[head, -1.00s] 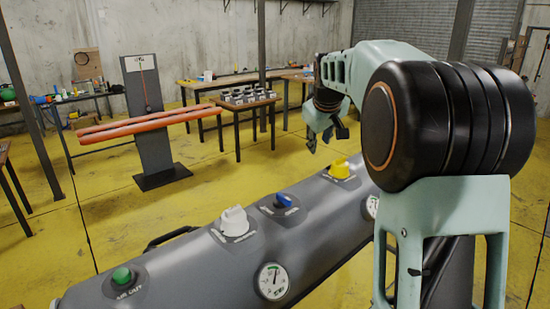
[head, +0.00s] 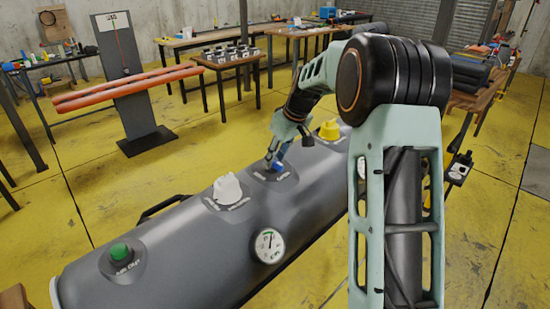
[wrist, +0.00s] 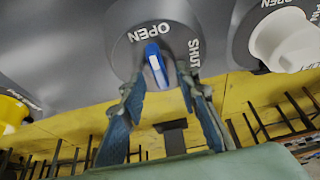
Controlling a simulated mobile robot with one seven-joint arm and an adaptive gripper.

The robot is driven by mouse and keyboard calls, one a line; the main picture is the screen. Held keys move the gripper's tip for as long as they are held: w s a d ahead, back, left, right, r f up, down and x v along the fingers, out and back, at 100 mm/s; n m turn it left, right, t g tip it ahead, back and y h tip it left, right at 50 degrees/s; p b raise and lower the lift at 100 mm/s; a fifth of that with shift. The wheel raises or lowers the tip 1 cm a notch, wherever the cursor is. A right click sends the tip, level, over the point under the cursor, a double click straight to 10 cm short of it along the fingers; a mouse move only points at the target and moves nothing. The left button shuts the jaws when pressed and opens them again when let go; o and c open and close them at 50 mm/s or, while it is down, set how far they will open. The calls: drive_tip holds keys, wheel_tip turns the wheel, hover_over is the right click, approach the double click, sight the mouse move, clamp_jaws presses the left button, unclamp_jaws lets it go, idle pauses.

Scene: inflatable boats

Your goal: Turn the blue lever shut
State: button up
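The blue lever (wrist: 155,64) is on a round dark plate (wrist: 120,50) with the white words OPEN and SHUT, in the wrist view. Its visible end points up at OPEN; SHUT lies to its right. My gripper (wrist: 160,84) is open, one fingertip on each side of the lever's lower part, with gaps visible; I cannot tell whether either finger touches it. In the head view my gripper (head: 274,162) is down at the lever's place on the grey tube (head: 210,262), largely hiding the lever.
On the same tube, a white knob (head: 228,189) is left of my gripper and a yellow knob (head: 329,130) right of it. A green button (head: 120,252) and a pressure gauge (head: 269,245) are also on the tube. Tables stand behind, across open yellow floor.

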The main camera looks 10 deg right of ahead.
drive_tip(key=shift+w+a+f, duration=0.1)
drive_tip(key=shift+w+f, duration=0.1)
drive_tip(key=shift+f, duration=0.3)
clamp_jaws()
